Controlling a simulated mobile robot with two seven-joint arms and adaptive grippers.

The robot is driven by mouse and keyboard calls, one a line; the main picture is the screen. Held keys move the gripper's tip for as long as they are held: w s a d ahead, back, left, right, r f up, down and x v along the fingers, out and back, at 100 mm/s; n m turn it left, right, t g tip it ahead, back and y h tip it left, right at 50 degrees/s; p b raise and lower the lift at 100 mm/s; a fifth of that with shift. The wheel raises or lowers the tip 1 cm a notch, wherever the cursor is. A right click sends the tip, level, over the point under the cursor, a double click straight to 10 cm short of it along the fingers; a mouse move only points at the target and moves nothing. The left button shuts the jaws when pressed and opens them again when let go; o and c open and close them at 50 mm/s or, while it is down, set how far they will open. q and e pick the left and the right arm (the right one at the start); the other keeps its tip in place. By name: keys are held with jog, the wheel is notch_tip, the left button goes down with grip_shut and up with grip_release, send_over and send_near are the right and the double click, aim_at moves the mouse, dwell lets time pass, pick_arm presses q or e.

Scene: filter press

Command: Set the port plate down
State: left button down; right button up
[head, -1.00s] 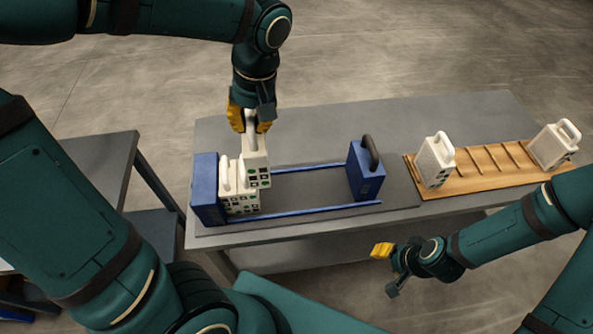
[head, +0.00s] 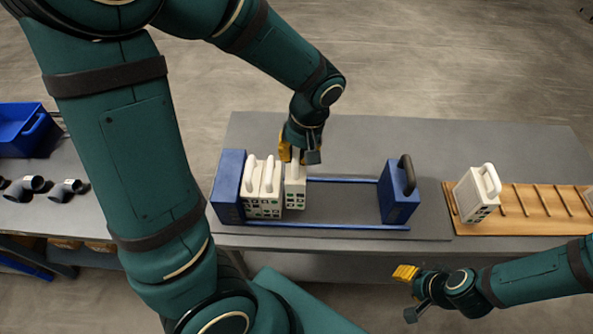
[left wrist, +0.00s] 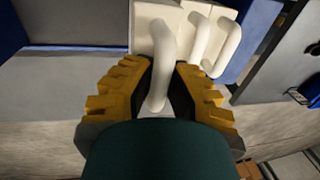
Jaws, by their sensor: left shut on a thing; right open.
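My left gripper (head: 296,152) is shut on the handle of a white port plate (head: 295,191). The plate is upright between the blue rails of the press, just right of two white plates (head: 262,205) that stand against the blue end block (head: 228,186). A narrow gap shows between it and them. I cannot tell whether its underside touches the rails. In the left wrist view (left wrist: 158,95) the yellow fingers close around its handle (left wrist: 160,50). My right gripper (head: 407,293) is open and empty in front of the table.
A blue block with a black handle (head: 399,195) stands at the rails' right end; the rails between are clear. A wooden rack (head: 525,210) holds a white plate (head: 477,193) at the right. A side table at left holds a blue bin (head: 28,130) and dark pipe pieces (head: 25,188).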

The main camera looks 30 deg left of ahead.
pick_arm(q)
jog(key=shift+f+b, duration=0.55)
jog(key=shift+f, duration=2.2)
jog(key=shift+f, duration=0.2)
jog(key=c, duration=1.1)
grip_release()
jog(key=shift+o, duration=0.2)
jog(key=shift+r, duration=0.1)
